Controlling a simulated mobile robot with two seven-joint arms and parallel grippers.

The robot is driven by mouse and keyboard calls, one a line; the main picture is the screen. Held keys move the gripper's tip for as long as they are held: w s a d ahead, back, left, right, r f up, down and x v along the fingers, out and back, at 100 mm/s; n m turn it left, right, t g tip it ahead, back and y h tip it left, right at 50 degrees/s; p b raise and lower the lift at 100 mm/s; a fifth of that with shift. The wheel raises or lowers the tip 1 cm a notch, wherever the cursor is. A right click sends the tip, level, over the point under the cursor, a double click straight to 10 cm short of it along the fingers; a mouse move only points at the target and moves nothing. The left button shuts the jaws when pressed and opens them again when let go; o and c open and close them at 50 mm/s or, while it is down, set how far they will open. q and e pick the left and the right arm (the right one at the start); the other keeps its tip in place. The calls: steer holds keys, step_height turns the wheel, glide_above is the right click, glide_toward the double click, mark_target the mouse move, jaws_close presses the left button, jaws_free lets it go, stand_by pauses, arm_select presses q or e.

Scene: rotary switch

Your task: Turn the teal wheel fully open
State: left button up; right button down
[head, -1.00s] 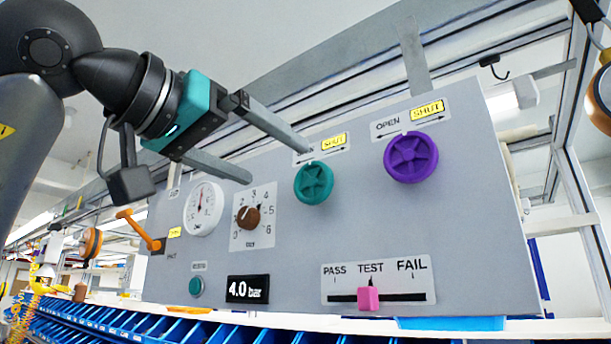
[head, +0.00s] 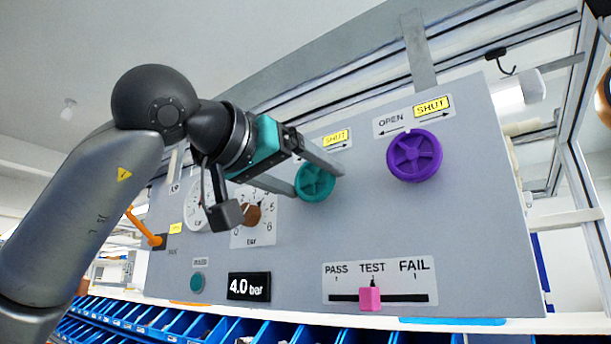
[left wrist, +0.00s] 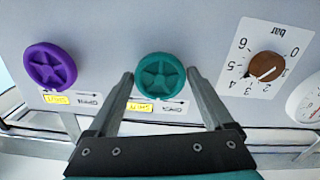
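The teal wheel (head: 315,182) is a round, spoked knob on the grey panel, and it also shows in the left wrist view (left wrist: 160,75). A yellow SHUT label (head: 337,138) sits above it; the OPEN end of the label is hidden behind my gripper in the head view. My left gripper (head: 318,183) is open, with one finger on each side of the wheel. In the left wrist view its fingertips (left wrist: 160,75) flank the wheel with small gaps; whether they touch it cannot be told. My right gripper is not in view.
A purple wheel (head: 414,156) is to the right of the teal one. The brown selector knob (left wrist: 266,67) and white gauge (left wrist: 306,102) are on its other side, partly hidden by my arm in the head view. A pink slider (head: 370,298) is below.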

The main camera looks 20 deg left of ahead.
arm_select(q)
steer(key=c, duration=1)
steer(key=shift+o, duration=0.2)
